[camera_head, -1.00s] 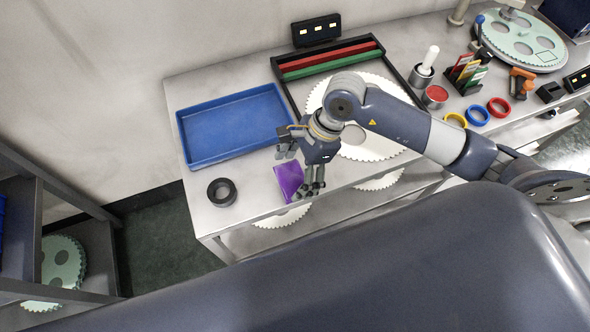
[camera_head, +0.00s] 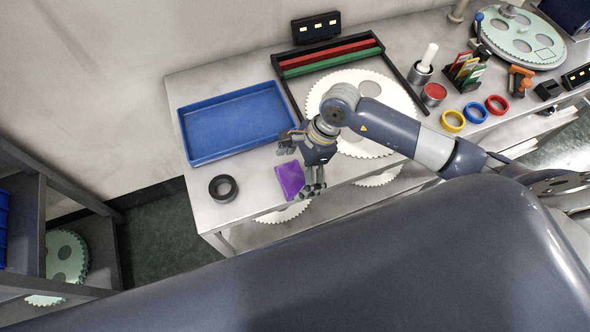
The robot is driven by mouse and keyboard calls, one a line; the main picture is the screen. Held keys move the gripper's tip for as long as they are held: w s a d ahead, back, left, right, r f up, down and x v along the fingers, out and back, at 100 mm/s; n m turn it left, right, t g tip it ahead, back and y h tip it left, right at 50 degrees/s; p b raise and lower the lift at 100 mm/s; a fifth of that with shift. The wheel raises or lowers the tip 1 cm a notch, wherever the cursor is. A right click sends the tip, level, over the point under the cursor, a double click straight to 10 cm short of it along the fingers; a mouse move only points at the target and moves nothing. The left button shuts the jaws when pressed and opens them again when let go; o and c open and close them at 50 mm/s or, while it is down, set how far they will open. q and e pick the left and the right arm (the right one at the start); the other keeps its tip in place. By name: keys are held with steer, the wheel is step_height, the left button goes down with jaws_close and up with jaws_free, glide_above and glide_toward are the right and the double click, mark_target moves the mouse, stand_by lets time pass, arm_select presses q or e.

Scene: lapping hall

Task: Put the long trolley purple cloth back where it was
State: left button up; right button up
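The purple cloth (camera_head: 289,179) lies as a small flat piece near the front edge of the metal table (camera_head: 255,205), between the blue tray and the edge. My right gripper (camera_head: 298,168) is over the table beside the cloth, with its fingers spread apart. One finger is behind the cloth and the other is at its right side, overlapping its edge in the picture. I cannot tell whether the fingers touch the cloth. My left gripper is not in view.
A blue tray (camera_head: 190,142) and a black ring (camera_head: 223,188) are left of the gripper. A black frame (camera_head: 287,97) with red and green bars and a large toothed disc (camera_head: 398,98) are behind the arm. Several coloured rings and tools stand at right. Bare tabletop surrounds the black ring.

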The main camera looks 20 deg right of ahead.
steer(key=shift+r, duration=0.1)
steer(key=shift+r+p, duration=0.2)
steer(key=shift+p, duration=0.1)
steer(key=b+v, duration=0.2)
steer(key=v, duration=0.9)
steer(key=shift+d+r, duration=0.2)
steer(key=shift+r, duration=0.15)
